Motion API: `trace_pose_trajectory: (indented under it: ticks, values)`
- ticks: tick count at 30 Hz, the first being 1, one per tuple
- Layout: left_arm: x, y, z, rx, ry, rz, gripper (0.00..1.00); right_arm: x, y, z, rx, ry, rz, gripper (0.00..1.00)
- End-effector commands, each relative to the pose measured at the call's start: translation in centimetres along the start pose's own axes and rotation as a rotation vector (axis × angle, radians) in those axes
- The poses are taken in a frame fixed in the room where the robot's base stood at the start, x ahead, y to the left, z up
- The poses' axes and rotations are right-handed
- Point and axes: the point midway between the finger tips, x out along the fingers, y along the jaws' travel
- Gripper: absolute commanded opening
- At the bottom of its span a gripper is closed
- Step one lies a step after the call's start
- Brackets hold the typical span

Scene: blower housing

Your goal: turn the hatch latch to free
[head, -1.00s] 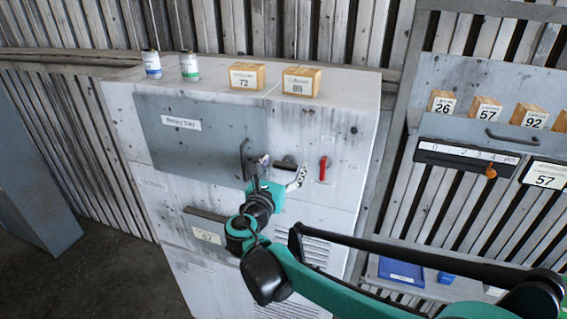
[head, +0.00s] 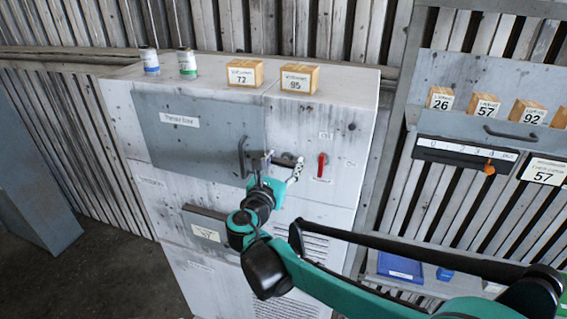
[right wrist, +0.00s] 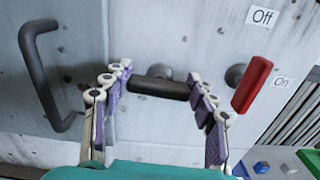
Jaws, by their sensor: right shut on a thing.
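The hatch latch (head: 285,161) is a short dark bar on the front of the pale cabinet, just right of the grey hatch door (head: 192,135). In the right wrist view the latch (right wrist: 160,87) lies nearly level, tilting slightly down to the right. My right gripper (head: 280,165) is at the latch. In the wrist view its two fingers (right wrist: 161,92) stand at the bar's left and right ends, shut on it. The latch's mount is partly hidden behind the bar. My left gripper is not in view.
A dark door handle (right wrist: 47,75) is close to the left finger. A red switch lever (right wrist: 252,85) with Off and On labels is close to the right finger. A shelf panel (head: 480,75) is at right.

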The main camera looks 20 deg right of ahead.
Motion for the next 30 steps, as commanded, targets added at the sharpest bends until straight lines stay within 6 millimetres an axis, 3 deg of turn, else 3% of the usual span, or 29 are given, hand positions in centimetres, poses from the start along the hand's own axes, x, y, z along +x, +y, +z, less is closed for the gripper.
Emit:
trace_pose_trajectory:
  ticks: [30]
  values:
    - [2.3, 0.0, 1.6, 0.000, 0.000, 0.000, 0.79, 0.0, -0.5, -0.2, 0.911, -0.001, 0.000, 0.29]
